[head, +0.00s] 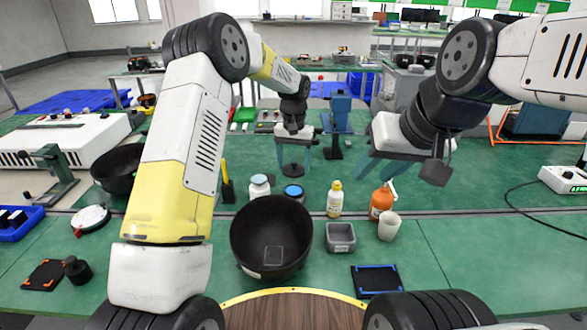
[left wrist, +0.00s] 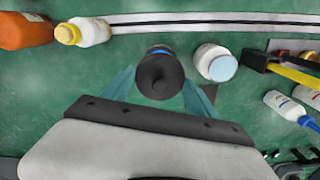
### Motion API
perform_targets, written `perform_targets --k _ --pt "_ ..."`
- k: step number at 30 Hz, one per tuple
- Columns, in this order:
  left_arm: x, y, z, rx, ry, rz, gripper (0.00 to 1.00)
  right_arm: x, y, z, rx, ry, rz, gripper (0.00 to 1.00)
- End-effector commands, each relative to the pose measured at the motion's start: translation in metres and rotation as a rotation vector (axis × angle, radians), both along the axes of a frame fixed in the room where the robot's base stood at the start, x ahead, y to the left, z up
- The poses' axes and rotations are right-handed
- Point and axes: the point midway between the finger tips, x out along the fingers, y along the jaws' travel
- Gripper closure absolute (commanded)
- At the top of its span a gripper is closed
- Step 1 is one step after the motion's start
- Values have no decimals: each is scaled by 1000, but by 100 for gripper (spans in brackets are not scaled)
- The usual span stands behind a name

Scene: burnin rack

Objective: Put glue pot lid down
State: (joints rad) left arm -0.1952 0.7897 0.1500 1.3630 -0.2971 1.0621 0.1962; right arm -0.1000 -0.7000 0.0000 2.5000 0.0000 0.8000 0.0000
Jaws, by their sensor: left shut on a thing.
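My left gripper (head: 293,168) is shut on a dark round lid, the glue pot lid (left wrist: 160,76), which has a small knob on top. In the head view the lid is held above the table, behind a dark pot with a blue top (head: 293,192). In the left wrist view the lid sits between the two teal fingertips and hides most of what is beneath; a bit of blue shows at its far edge. My right gripper (head: 380,170) hangs over the table to the right, its teal fingers apart and nothing seen between them.
A white jar (head: 260,187) stands left of the blue-topped pot. A yellow-capped bottle (head: 334,200), an orange bottle (head: 380,204) and a white cup (head: 389,226) stand to the right. A large black bowl (head: 245,235) and grey bin (head: 341,238) are nearer. Green table between is partly clear.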

Motion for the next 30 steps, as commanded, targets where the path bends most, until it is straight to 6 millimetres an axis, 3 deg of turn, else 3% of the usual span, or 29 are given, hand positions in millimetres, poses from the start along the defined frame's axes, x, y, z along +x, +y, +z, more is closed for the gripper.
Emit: perform_targets --k 5,8,12,18,25,30 --pt "13 8 16 0 0 3 70 0 0 0 0 0 0 64" --pt "35 23 14 0 0 5 70 0 0 0 0 0 0 64" --pt "70 54 4 -1 0 5 70 0 0 0 0 0 0 64" --pt "104 96 -7 0 -1 3 70 0 0 0 0 0 0 64" --pt "115 115 -19 0 1 0 70 0 0 0 0 0 0 64" --pt "115 116 -47 1 4 0 70 0 0 0 0 0 0 64"
